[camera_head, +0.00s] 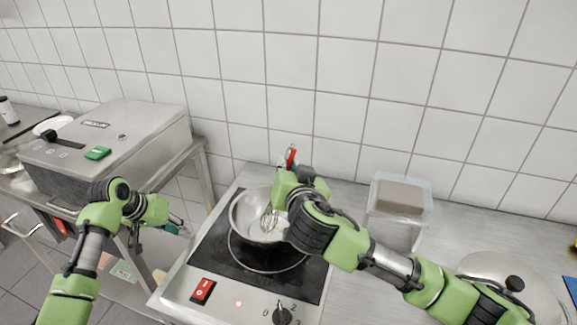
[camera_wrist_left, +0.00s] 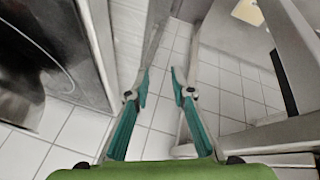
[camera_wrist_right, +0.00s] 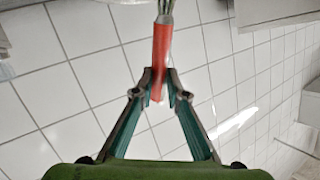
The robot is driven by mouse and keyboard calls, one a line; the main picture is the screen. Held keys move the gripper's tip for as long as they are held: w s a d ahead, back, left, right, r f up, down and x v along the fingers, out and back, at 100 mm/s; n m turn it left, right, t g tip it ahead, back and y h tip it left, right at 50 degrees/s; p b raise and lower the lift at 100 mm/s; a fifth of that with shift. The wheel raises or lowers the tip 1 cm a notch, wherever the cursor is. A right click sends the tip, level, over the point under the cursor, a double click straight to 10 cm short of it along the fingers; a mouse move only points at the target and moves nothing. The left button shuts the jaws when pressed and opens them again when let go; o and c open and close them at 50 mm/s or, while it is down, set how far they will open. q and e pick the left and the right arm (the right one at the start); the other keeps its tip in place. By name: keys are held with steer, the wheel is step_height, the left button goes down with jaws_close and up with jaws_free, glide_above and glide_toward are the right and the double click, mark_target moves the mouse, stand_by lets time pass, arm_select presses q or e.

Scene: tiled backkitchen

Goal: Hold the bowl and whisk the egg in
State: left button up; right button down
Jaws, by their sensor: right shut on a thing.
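The metal bowl (camera_head: 242,212) stands on the black hot plate (camera_head: 216,246) of the cooker. Pale, yellowish contents show low inside it, too small to make out clearly. The whisk's wire head (camera_head: 268,220) is inside the bowl. My right gripper (camera_head: 293,184) is above the bowl's right rim, shut on the whisk's red handle (camera_wrist_right: 160,52); the handle's end (camera_head: 291,155) sticks up behind it. My left gripper (camera_head: 182,227) is left of the cooker, apart from the bowl. In the left wrist view its fingers (camera_wrist_left: 161,75) are open and empty above the floor.
The cooker has a red switch (camera_head: 203,291) and a knob (camera_head: 282,315) at its front. A clear container (camera_head: 418,216) stands right of the bowl, with a metal lid (camera_head: 492,264) further right. A large metal appliance (camera_head: 122,122) stands at the left. Tiled wall rises behind.

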arm_select(q)
steer(key=d+r+h, duration=0.2)
steer(key=d+r, duration=0.3)
steer(key=r, duration=0.2)
steer(key=m+h, duration=0.2)
glide_toward(240, 206)
steer(key=shift+x, duration=3.3)
steer(key=shift+a, duration=0.2)
steer(key=shift+w, duration=0.1)
steer(key=c, duration=0.6)
